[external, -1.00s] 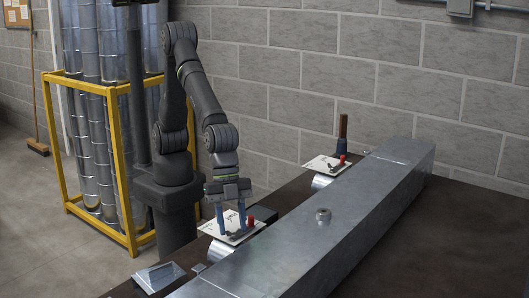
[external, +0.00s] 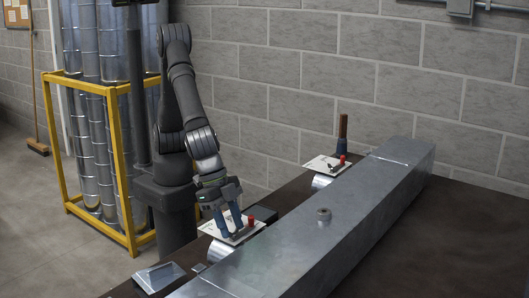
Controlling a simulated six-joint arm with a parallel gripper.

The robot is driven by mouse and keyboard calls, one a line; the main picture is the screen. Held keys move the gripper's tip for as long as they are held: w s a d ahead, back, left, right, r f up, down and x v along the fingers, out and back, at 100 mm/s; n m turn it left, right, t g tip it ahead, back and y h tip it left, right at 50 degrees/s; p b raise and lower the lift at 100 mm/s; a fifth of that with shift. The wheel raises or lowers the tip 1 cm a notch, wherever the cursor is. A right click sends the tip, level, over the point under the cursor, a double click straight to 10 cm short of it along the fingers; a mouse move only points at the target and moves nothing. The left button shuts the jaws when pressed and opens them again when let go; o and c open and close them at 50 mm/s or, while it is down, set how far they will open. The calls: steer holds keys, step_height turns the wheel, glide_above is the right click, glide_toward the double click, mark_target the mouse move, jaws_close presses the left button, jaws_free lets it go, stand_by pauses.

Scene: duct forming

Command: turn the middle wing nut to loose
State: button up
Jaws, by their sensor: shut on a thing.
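My gripper (external: 231,230) reaches down over the white plate (external: 211,229) beside the long duct. Its two blue fingers are shut on the wing nut of this plate, which they mostly hide. A red knob (external: 250,220) stands on the plate just right of the fingers. A second white plate (external: 318,162) lies farther back along the duct, with its own dark wing nut (external: 333,167) and red knob (external: 342,159). The exact angle of the gripped wing nut cannot be made out.
A metal piece (external: 160,275) lies at the front left. A brown-handled tool (external: 343,126) stands at the back. A yellow rack (external: 125,170) holds round ducts.

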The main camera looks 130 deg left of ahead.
stand_by(0.4)
steer(key=o, duration=1)
steer(key=v, duration=1.7)
steer(key=shift+r, duration=0.25)
steer(key=shift+d+f, duration=0.1)
steer(key=x, duration=1.7)
steer(key=shift+f, duration=0.15)
